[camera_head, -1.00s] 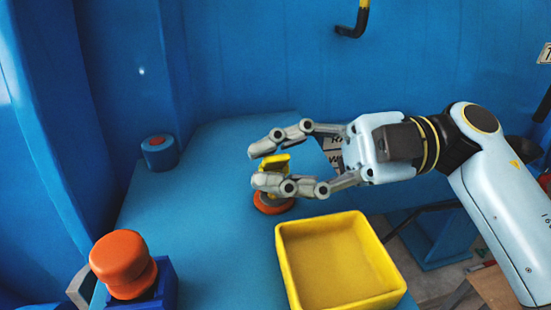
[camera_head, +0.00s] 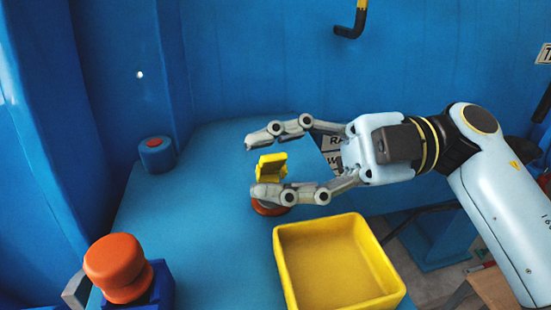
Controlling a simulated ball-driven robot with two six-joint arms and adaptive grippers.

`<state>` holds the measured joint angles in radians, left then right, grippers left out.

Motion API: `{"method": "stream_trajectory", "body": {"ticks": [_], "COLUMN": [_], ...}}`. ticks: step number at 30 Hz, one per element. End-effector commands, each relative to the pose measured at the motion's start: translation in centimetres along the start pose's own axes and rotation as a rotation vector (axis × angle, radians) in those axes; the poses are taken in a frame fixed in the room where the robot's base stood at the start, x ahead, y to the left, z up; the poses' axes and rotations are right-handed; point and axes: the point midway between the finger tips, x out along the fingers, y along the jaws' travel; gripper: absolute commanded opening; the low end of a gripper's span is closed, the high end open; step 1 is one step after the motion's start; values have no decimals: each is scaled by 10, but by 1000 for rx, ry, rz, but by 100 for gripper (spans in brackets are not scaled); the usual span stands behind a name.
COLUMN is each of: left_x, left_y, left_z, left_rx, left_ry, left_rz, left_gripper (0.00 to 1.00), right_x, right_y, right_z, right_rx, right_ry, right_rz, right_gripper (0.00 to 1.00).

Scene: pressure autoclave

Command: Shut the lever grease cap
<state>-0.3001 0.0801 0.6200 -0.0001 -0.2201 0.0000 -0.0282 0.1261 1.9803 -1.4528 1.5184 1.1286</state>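The lever grease cap appears to be the yellow flap (camera_head: 270,167) over a round orange-red base (camera_head: 268,208) on the blue bench. The yellow flap stands up from the base, tilted. My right gripper (camera_head: 258,167) comes in from the right and is open, with one finger beyond the flap and the other on its near side. The far finger is clear of the flap. The near finger overlaps the flap's lower part and hides much of the base; I cannot tell if it touches. My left gripper is not in view.
A yellow open bin (camera_head: 335,222) sits at the front right of the bench (camera_head: 205,220), close below my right gripper. An orange knob (camera_head: 117,266) on a blue block stands front left. A small blue cylinder with a red top (camera_head: 156,154) is at back left. The bench's middle left is clear.

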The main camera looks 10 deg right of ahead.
Motion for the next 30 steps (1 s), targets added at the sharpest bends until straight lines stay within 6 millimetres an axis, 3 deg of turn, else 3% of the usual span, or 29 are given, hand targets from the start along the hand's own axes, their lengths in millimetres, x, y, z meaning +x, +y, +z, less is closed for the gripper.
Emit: {"method": "stream_trajectory", "body": {"ticks": [11,14,24,30], "left_x": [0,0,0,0], "left_y": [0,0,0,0], "left_z": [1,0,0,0], "left_rx": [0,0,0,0], "left_ry": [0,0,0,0], "left_rz": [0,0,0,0], "left_gripper": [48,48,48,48], "right_x": [-6,-19,-90,-116], "right_y": [-2,-2,-2,-1], "right_z": [1,2,2,1], "right_rx": [3,4,5,2], "right_ry": [-2,-5,-5,-3], "right_rz": [-4,-7,-6,-2], "right_gripper": [31,31,31,31]}}
